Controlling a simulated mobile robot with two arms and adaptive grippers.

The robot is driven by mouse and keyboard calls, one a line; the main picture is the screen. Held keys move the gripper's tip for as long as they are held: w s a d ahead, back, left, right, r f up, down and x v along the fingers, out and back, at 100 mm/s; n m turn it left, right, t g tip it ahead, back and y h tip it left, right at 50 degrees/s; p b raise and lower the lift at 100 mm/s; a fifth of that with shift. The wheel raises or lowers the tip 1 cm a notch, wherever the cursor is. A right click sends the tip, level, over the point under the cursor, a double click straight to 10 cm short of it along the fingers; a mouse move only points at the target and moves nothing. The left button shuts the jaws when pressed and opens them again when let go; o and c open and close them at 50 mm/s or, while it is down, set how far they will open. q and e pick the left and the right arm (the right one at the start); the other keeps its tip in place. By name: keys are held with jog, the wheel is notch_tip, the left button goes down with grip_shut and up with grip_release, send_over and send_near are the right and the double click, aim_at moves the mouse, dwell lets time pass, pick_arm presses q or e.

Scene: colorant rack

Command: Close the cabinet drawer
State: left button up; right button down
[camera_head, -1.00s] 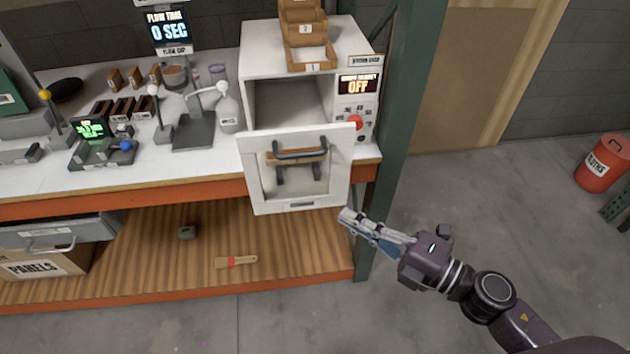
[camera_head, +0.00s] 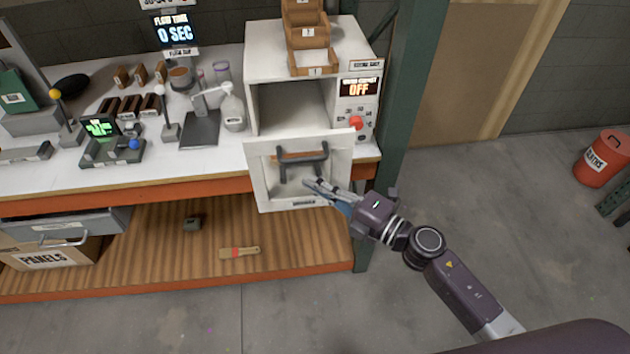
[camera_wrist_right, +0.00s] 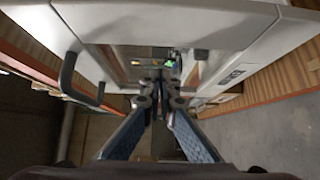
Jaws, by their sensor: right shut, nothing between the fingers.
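My right gripper (camera_head: 306,182) is shut and empty, in front of the drawer front just below the handle. My left gripper is not in view.
A grey drawer (camera_head: 65,222) hangs under the bench at left, above a panels box (camera_head: 45,255). The lower shelf holds a brush (camera_head: 240,252). A green post (camera_head: 408,75) rises right of the cabinet. The floor at right is clear up to a red bin (camera_head: 602,160).

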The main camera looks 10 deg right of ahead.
dwell(0.3)
jog(key=w+b, duration=0.3)
jog(key=w, duration=0.9)
jog(key=shift+w+f, duration=0.15)
jog(key=shift+w, duration=0.1)
jog(key=w+b, duration=0.2)
jog(key=w, duration=0.4)
jog(key=shift+w, duration=0.75)
jog(key=shift+d+r, duration=0.1)
jog(key=shift+r, duration=0.1)
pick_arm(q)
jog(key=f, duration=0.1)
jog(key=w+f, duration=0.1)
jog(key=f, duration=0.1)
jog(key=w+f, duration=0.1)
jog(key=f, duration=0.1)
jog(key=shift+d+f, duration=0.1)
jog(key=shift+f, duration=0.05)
pick_arm(e)
jog(key=shift+r, duration=0.15)
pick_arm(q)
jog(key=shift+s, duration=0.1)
pick_arm(e)
jog(key=shift+w+r, duration=0.1)
jog(key=shift+r, duration=0.05)
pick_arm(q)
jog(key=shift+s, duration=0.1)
